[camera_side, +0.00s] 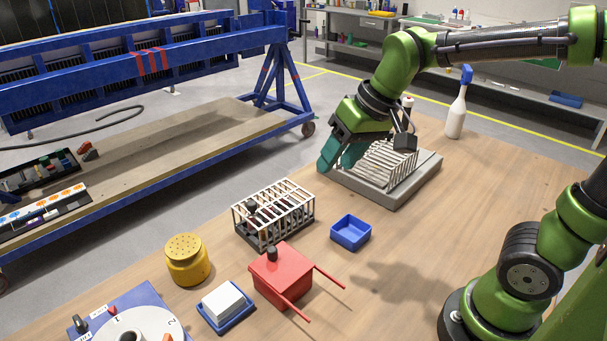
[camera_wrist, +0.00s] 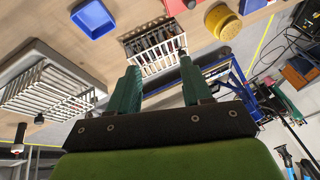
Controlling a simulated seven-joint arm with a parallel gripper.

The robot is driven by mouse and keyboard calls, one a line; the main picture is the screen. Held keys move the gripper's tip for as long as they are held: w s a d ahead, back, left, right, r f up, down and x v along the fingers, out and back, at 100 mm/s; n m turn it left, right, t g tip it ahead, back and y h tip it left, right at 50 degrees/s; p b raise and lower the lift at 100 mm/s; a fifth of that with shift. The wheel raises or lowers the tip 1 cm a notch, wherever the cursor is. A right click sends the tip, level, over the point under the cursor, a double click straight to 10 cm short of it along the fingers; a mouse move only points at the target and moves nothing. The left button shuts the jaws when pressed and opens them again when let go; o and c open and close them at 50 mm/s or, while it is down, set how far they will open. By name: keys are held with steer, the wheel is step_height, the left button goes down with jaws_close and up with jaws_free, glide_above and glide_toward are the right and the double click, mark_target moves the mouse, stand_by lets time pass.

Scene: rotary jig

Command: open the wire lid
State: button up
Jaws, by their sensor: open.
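A white wire cage (camera_side: 290,207) with dark items inside stands mid-table, with a black knob at its left end. It also shows in the wrist view (camera_wrist: 155,56), beyond my fingertips. A second wire frame (camera_side: 392,163) of pale slanted bars sits on a grey slab (camera_side: 400,192); it is at the left of the wrist view (camera_wrist: 45,92). I cannot tell which is the wire lid, or whether either is raised. My gripper (camera_side: 338,160) is open and empty above the slab's left side, partly hiding the bars. Its fingers are spread wide in the wrist view (camera_wrist: 160,70).
A blue tray (camera_side: 351,233), red box with two rods (camera_side: 281,279), yellow jar (camera_side: 187,262) and white block on a blue dish (camera_side: 224,303) stand nearer the camera. A spray bottle (camera_side: 456,116) stands behind the slab. The table right of the blue tray is clear.

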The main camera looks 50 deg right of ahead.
mark_target(251, 203)
steer(key=shift+w+a+r+n+g+h, duration=0.4)
steer(key=shift+w+a+n+g, duration=1)
steer(key=shift+w, duration=3.15)
steer(key=shift+w+a+r+n+g+h, duration=0.1)
steer(key=shift+w+a+n+g+h, duration=0.65)
steer(key=shift+w+a+n, duration=2.45)
steer(key=w+d+f+m, duration=0.1)
steer(key=f, duration=0.4)
steer(key=w+f+m, duration=0.1)
steer(key=f, duration=0.5)
steer(key=d+f, duration=0.1)
steer(key=f, duration=0.4)
steer(key=shift+w+d+f+m, duration=0.2)
steer(key=shift+w+d+m, duration=0.1)
steer(key=shift+w+m, duration=0.1)
jaws_close()
